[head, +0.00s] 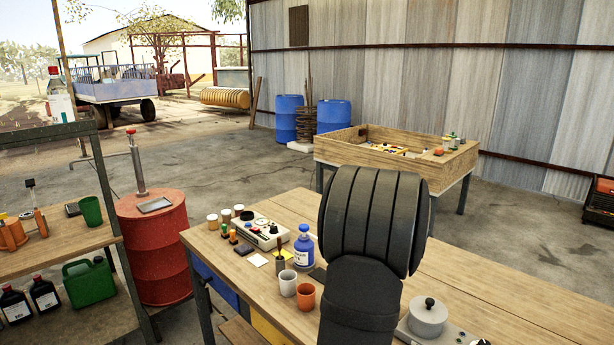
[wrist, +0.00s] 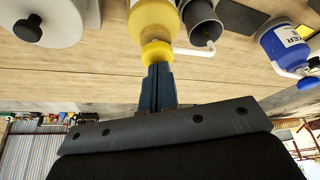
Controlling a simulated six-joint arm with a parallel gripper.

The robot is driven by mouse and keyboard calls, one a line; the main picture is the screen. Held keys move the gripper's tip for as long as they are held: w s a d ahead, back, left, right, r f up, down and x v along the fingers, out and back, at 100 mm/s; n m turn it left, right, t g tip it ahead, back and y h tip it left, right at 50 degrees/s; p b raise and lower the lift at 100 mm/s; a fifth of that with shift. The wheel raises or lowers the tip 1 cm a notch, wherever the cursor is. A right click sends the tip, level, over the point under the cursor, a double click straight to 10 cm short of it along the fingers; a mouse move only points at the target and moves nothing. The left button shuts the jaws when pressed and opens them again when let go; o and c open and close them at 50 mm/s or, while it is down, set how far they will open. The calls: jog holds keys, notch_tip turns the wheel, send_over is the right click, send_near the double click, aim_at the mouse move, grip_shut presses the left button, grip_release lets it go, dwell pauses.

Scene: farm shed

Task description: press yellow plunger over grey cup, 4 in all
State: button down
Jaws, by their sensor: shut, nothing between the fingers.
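In the wrist view, which looks upside down, the yellow bottle (wrist: 153,20) has a yellow plunger (wrist: 157,52) on top. A pale spout (wrist: 192,51) reaches from it to the right, over the mouth of a dark grey cup (wrist: 203,14). My gripper (wrist: 157,68) is shut and empty. Its fingertips are at the plunger head and appear to touch it; how far the plunger is pressed I cannot tell. In the head view my arm hides the fingertips, the yellow bottle and its plunger.
A blue bottle (wrist: 284,46) with a spout stands right of the grey cup; it also shows in the head view (head: 303,249). A light grey cup (head: 287,283) and an orange cup (head: 305,298) stand left of my arm. A lidded grey pot (head: 428,317) stands to the right.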

jog(key=shift+f, duration=0.35)
jog(key=shift+r, duration=1.85)
jog(key=shift+f, duration=0.15)
jog(key=shift+f, duration=1.7)
jog(key=shift+r, duration=1.85)
